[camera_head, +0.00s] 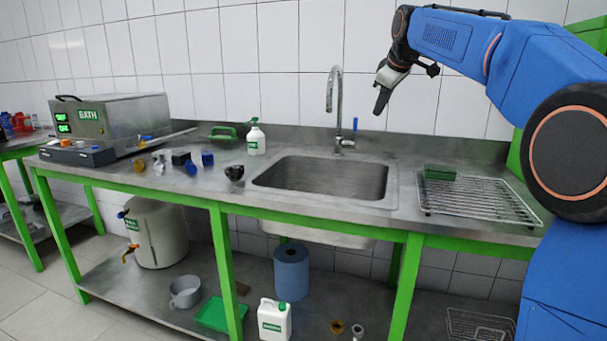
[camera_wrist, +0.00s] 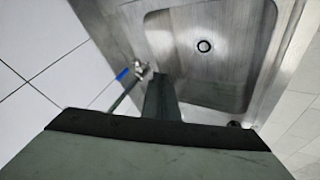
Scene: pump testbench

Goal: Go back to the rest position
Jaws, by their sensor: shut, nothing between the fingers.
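My gripper (camera_head: 381,103) is at the end of my blue arm, in the air above the right part of the sink, in front of the tiled wall. Its fingers are shut with nothing between them and point down. In the wrist view my gripper's fingers (camera_wrist: 161,98) show as a dark narrow shape over the sink's edge. The faucet (camera_head: 337,105) stands to the left of my gripper, apart from it, and also shows in the wrist view (camera_wrist: 140,72).
The steel sink (camera_head: 330,178) lies below. A wire rack (camera_head: 485,203) with a green sponge (camera_head: 440,173) is at right. A white spray bottle (camera_head: 256,138), several small parts and a bath unit (camera_head: 120,118) stand at left. The air around my gripper is clear.

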